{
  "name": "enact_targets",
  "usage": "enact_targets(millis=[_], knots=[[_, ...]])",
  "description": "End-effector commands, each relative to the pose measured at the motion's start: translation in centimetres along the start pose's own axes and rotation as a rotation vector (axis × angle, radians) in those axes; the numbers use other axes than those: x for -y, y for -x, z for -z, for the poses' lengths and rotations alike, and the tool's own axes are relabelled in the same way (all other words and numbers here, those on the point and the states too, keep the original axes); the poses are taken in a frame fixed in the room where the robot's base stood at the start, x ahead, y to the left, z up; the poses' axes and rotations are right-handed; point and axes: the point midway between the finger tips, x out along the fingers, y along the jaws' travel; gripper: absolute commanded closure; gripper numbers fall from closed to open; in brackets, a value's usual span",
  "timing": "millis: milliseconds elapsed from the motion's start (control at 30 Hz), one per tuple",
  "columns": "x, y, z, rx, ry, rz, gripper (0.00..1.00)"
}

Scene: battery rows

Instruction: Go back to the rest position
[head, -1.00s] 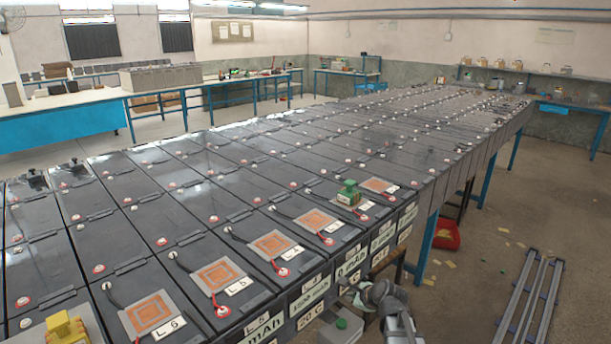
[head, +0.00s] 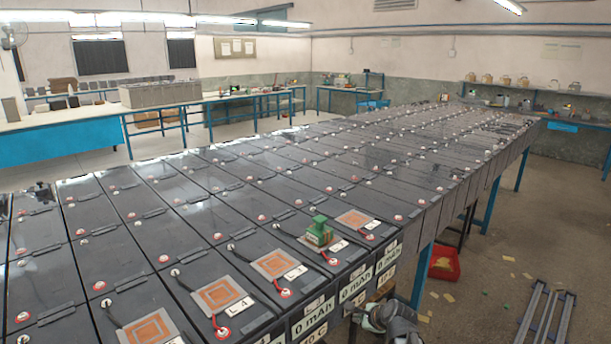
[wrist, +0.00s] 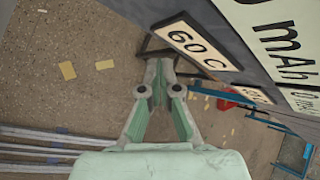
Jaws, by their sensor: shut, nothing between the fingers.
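My gripper (wrist: 160,80) shows in the wrist view with its two pale fingers brought together at the tips and nothing between them. It hangs clear of the battery row's labelled front side, which is tilted across the upper right of that view. In the head view, a grey part of my arm shows at the bottom edge, right of the front batteries; the fingers cannot be made out there.
Long rows of dark batteries (head: 190,225) fill the middle. A green device (head: 319,232) stands on a front battery near copper-coloured pads (head: 275,263). A red bin (head: 444,263) and metal rails (head: 545,315) are on the floor at right, with open floor between.

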Motion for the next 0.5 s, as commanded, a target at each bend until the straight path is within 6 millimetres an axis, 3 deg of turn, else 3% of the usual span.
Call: enact_targets(millis=[267, 367, 500], knots=[[-2.5, 0.2, 1.0, -0.027, 0.32, -0.089, 1.0], [-5.0, -0.1, 2.0, -0.035, 0.466, -0.157, 1.0], [-11.5, -0.9, 4.3, -0.022, 0.723, -0.322, 1.0]])
